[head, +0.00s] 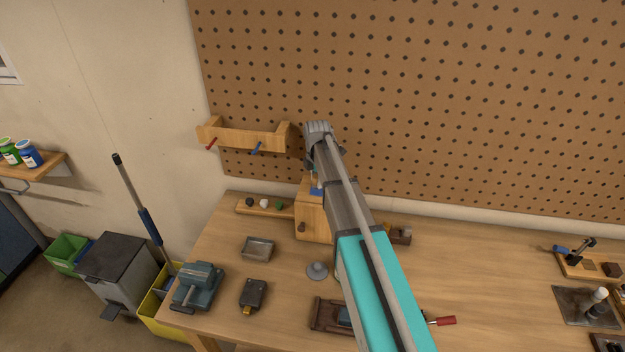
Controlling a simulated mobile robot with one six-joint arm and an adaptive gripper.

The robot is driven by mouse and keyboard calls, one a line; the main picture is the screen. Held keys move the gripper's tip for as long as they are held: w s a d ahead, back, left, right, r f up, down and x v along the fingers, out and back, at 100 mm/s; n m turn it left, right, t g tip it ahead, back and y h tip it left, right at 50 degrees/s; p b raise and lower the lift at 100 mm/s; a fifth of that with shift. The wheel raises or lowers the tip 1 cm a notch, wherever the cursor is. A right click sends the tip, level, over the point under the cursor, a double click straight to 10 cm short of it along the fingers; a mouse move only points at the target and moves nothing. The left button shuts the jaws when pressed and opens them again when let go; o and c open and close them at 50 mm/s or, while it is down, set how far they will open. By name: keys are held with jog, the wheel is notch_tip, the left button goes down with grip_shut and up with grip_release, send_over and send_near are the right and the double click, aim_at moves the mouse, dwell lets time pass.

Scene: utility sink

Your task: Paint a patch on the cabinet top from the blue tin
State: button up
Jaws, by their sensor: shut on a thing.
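The small wooden cabinet (312,222) stands on the bench against the pegboard, with a dark round knob on its front. A blue mark (316,190) shows on its top beside my arm; I cannot tell whether it is paint or part of a tool. My gripper (312,162) is over the cabinet top, mostly hidden behind my arm. It is shut on a thin tool, apparently a brush, of which little shows; contact with the top cannot be told. The blue tin (29,153) stands at the right end of the wall shelf (40,167) at the far left.
A wooden rack (246,135) hangs on the pegboard left of my wrist. A vise (198,286), a metal tray (258,248) and a grey funnel-like piece (317,270) are on the bench (220,240). Bins (115,268) stand on the floor at left.

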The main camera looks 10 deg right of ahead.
jog(key=shift+s+d, duration=0.3)
jog(key=shift+d, duration=0.4)
jog(key=shift+s+d, duration=0.1)
jog(key=shift+s+d, duration=0.3)
jog(key=shift+d, duration=0.55)
jog(key=shift+s+d, duration=0.25)
jog(key=shift+d, duration=0.55)
jog(key=shift+f, duration=0.1)
jog(key=shift+a, duration=0.15)
jog(key=shift+w+a, duration=0.35)
jog(key=shift+a, duration=0.45)
jog(key=shift+w+a, duration=0.3)
jog(key=shift+a, duration=0.45)
jog(key=shift+w+a, duration=0.1)
jog(key=shift+a, duration=0.05)
